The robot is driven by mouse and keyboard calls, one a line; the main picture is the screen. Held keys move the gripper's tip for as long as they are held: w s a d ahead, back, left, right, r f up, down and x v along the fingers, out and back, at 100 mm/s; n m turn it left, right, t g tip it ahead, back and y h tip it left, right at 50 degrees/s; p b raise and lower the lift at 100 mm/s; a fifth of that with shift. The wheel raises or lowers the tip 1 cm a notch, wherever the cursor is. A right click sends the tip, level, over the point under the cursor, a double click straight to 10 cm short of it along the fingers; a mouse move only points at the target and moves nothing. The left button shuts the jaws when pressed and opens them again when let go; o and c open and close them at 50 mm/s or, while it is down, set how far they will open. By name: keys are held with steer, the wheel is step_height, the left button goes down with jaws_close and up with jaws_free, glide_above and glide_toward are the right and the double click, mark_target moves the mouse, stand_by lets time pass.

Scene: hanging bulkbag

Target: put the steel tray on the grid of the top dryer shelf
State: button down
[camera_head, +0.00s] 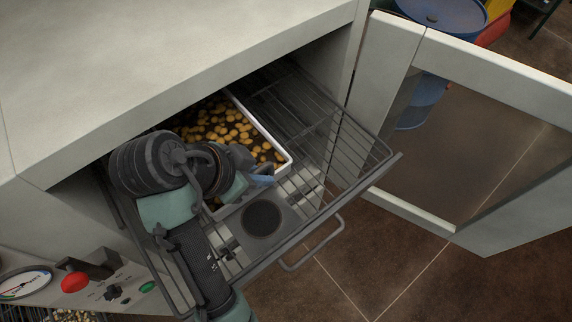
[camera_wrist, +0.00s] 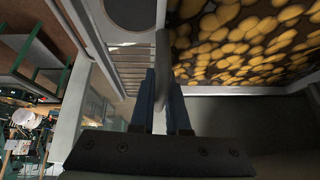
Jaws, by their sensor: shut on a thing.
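The steel tray (camera_head: 275,146) holds many yellow-brown round pieces and sits over the wire grid of the pulled-out dryer shelf (camera_head: 345,160), towards its back left. I cannot tell whether its underside rests fully on the grid. My gripper (camera_head: 262,175) is at the tray's front edge, with blue fingertips. In the wrist view my gripper (camera_wrist: 160,100) is shut on the tray's wall, with the tray's contents (camera_wrist: 245,40) to the right. My arm hides the tray's near left part.
The dryer cabinet (camera_head: 170,60) top overhangs the shelf's back. The open door (camera_head: 470,130) with its window stands to the right. A round dark disc (camera_head: 262,218) shows below the grid. The grid's right part is bare. A blue drum (camera_head: 440,12) stands behind the door.

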mark_target(288, 161)
steer(key=w+d+p, duration=0.2)
steer(key=d, duration=0.1)
steer(key=w+d+p, duration=0.1)
steer(key=w+d, duration=0.1)
steer(key=shift+r, duration=0.3)
steer(key=shift+w+d, duration=0.1)
steer(key=shift+w, duration=0.15)
steer(key=shift+f+p, duration=0.95)
steer(key=shift+f, duration=0.95)
steer(key=c, duration=0.9)
jaws_free()
steer(key=shift+f, duration=0.1)
steer(key=shift+s, duration=0.1)
